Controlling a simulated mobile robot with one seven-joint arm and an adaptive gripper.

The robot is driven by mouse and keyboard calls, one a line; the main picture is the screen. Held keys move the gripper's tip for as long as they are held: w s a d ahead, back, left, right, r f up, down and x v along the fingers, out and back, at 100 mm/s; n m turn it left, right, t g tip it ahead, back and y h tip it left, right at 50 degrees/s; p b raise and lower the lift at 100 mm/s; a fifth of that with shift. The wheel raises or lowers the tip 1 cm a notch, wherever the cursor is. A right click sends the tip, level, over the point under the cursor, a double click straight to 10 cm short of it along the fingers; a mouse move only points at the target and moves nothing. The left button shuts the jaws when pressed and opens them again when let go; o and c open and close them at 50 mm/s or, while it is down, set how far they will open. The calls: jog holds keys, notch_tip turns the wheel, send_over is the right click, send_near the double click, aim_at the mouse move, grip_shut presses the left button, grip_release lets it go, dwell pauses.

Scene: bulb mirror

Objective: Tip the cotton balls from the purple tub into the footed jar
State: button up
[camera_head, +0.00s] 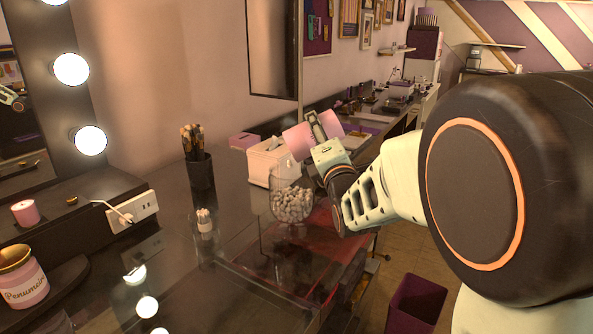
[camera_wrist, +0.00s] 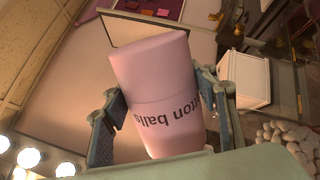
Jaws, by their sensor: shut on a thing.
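The pink-purple tub (camera_head: 297,143) is held up in the air, tipped over on a slant. In the wrist view the tub (camera_wrist: 158,95) fills the middle, with "…ton balls" lettering upside down. My gripper (camera_head: 318,128) is shut on its sides, and both fingers show in the wrist view (camera_wrist: 160,105). The clear footed jar (camera_head: 275,212) stands on the dark glossy counter below the tub. White cotton balls (camera_head: 292,204) are heaped in it and also show at the wrist view's right edge (camera_wrist: 292,136). The inside of the tub is hidden.
A white tissue box (camera_head: 266,163) stands close behind the jar. A dark brush cup (camera_head: 201,174), a small clear holder (camera_head: 204,221) and a power strip (camera_head: 131,212) are further left. A purple bin (camera_head: 416,303) is on the floor at right.

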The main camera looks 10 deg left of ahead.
jog(key=shift+s+a+r+n, duration=0.15)
jog(key=shift+a+r+n, duration=0.2)
jog(key=shift+n, duration=0.45)
